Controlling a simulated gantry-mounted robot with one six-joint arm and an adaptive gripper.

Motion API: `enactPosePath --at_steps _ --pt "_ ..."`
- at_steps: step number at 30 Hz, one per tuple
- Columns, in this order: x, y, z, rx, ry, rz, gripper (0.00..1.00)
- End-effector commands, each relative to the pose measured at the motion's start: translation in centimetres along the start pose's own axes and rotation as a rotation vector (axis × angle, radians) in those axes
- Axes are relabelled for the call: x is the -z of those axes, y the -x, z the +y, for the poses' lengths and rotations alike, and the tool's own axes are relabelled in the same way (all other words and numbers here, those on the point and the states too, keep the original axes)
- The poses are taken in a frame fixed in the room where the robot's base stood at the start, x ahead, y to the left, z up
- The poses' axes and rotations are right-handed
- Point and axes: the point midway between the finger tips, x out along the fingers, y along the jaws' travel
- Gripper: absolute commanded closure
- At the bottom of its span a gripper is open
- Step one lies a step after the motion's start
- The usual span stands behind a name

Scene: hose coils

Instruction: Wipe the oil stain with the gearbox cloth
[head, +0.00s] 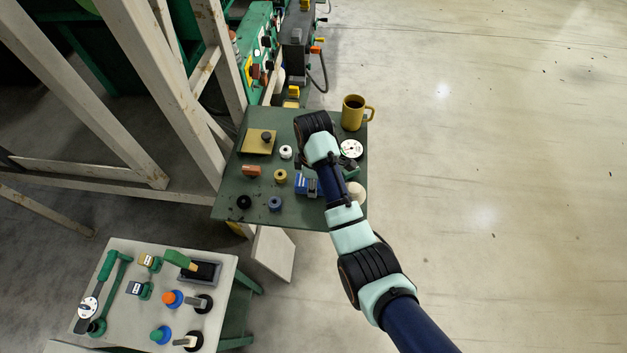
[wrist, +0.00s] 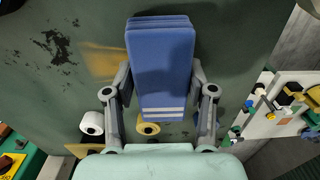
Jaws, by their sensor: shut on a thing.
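My gripper (wrist: 165,95) is shut on a folded blue cloth with white stripes near one end (wrist: 162,60). Its fingers press on the cloth's two sides. In the head view the blue cloth (head: 301,184) shows beside my arm, over the dark green table. I cannot tell whether it touches the tabletop. A dark, blotchy oil stain (wrist: 60,48) lies on the table to the left of the cloth in the wrist view, apart from it. My arm seems to cover that spot in the head view.
A grey side table (head: 215,330) holds several tools. Machinery stands behind.

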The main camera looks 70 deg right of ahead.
Motion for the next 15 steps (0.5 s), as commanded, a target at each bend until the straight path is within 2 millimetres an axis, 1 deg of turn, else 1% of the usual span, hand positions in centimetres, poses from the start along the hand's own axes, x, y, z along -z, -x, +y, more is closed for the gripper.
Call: enactPosePath --at_steps 15 --pt "0.0 -0.47 0.04 -0.001 0.0 0.0 0.72"
